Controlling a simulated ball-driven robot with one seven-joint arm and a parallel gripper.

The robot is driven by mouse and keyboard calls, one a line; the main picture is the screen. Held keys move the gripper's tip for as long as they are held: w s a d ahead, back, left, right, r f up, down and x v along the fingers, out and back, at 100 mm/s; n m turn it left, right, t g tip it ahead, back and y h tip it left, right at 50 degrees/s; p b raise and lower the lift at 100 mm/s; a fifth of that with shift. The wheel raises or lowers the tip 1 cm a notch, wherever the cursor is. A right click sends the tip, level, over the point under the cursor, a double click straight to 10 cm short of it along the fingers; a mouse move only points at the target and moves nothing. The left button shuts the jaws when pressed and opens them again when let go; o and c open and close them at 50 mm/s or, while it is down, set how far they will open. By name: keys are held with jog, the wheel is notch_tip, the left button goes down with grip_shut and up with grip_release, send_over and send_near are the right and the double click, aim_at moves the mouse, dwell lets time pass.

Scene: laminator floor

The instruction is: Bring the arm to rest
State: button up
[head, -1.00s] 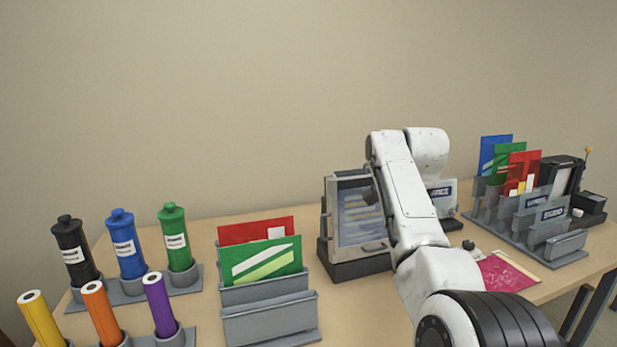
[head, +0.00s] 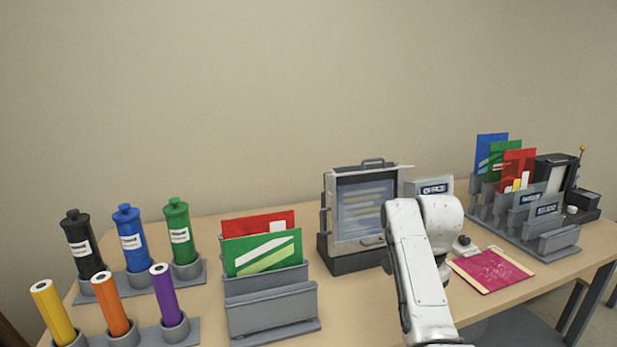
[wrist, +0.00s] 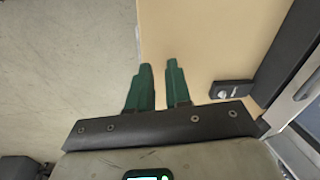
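My gripper (wrist: 159,75) shows in the wrist view with two green fingers set apart and nothing between them. It is open beside the edge of the light wooden table (wrist: 205,45), with floor to the left. In the head view my white arm is bent in front of the table's right half, and the gripper itself is not visible there.
A framed screen device (head: 365,210) stands mid-table behind my arm. A magenta sheet (head: 490,270) lies to the right, near a sorter rack (head: 525,225) with coloured cards. A grey card holder (head: 270,310) and bottles and rolls in holders stand left.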

jog(key=s+d+f+n, duration=0.3)
jog(key=s+f, duration=0.6)
jog(key=s, duration=0.1)
jog(key=s+d+f+n, duration=0.2)
jog(key=s+f, duration=0.8)
jog(key=s+a+f+n, duration=0.1)
jog(key=s+n, duration=0.5)
jog(key=s, duration=2.1)
jog(key=shift+f+n, duration=0.2)
jog(key=shift+n, duration=0.2)
